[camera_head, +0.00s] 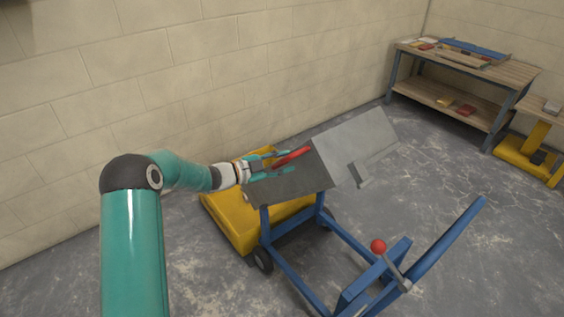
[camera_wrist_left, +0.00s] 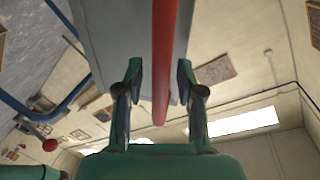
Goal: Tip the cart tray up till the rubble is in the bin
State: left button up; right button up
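The grey cart tray (camera_head: 357,143) is tilted steeply on its blue cart frame (camera_head: 284,265), its low end over the yellow bin (camera_head: 234,222). A red handle bar (camera_head: 293,157) runs along the tray's side. My left gripper (camera_head: 283,162) is at this bar. In the left wrist view the bar (camera_wrist_left: 164,60) lies between the two spread fingers (camera_wrist_left: 159,75), with a gap showing on at least one side. The tray also fills the middle of that view (camera_wrist_left: 110,40). I cannot make out any rubble; the tray and arm hide most of the bin's inside. My right gripper is not in view.
A lever with a red knob (camera_head: 378,246) stands near the cart's blue handle (camera_head: 440,243). A block wall (camera_head: 220,70) runs close behind the bin. A workbench (camera_head: 465,68) stands at the back right. The floor right of the cart is clear.

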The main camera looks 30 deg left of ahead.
pick_arm(q)
jog(key=shift+a, duration=0.1)
jog(key=shift+s+a, duration=0.15)
jog(key=shift+s, duration=0.1)
jog(key=v, duration=1.1)
jog(key=shift+s, duration=0.1)
